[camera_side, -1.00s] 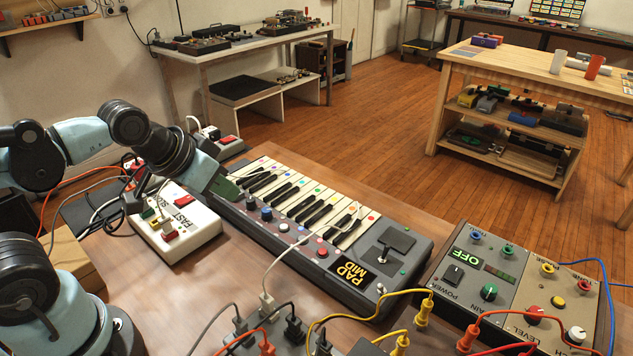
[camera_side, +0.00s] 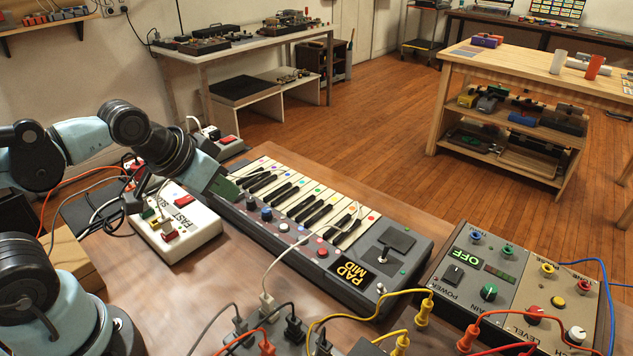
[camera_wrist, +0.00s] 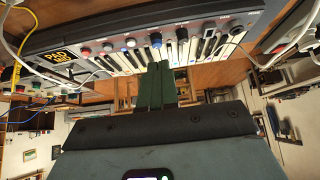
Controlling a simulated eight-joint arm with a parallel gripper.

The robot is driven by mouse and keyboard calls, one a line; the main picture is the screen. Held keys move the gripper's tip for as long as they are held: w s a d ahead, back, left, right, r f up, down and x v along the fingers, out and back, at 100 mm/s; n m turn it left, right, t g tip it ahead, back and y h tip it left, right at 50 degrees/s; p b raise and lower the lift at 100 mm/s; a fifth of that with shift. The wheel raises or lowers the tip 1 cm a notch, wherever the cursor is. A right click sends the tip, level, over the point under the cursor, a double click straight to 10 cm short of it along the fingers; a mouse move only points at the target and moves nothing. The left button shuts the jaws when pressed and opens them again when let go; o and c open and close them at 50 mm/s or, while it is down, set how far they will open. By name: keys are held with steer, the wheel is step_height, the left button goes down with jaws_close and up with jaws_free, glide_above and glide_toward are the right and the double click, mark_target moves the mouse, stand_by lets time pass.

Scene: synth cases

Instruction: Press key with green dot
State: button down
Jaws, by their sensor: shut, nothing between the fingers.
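The keyboard (camera_side: 362,236) stands on the wooden table in the side view, with white and black keys and small coloured dots along the far ends of the white keys. The dots are too small for me to tell surely which one is green. My gripper (camera_side: 232,187) is at the keyboard's left end, with its dark green fingers close to the leftmost keys. In the wrist view my gripper (camera_wrist: 159,66) is shut and empty, its fingertips in front of the keys (camera_wrist: 128,62). Whether they touch a key I cannot tell.
A white box with red switches (camera_side: 178,226) stands left of the keyboard, near my gripper. A grey control box reading OFF (camera_side: 520,295) stands at the right. Cables and plugs (camera_side: 290,325) crowd the front edge. A thin cable crosses the keyboard.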

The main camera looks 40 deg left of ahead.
steer(key=shift+w, duration=0.1)
steer(key=r+n+t+h, duration=0.1)
steer(key=n+t+h, duration=0.15)
steer(key=n, duration=0.25)
glide_above(313, 191)
steer(key=shift+r+g, duration=0.15)
steer(key=shift+g, duration=0.3)
steer(key=shift+f, duration=4.45)
steer(key=shift+f, duration=0.1)
steer(key=shift+f, duration=0.3)
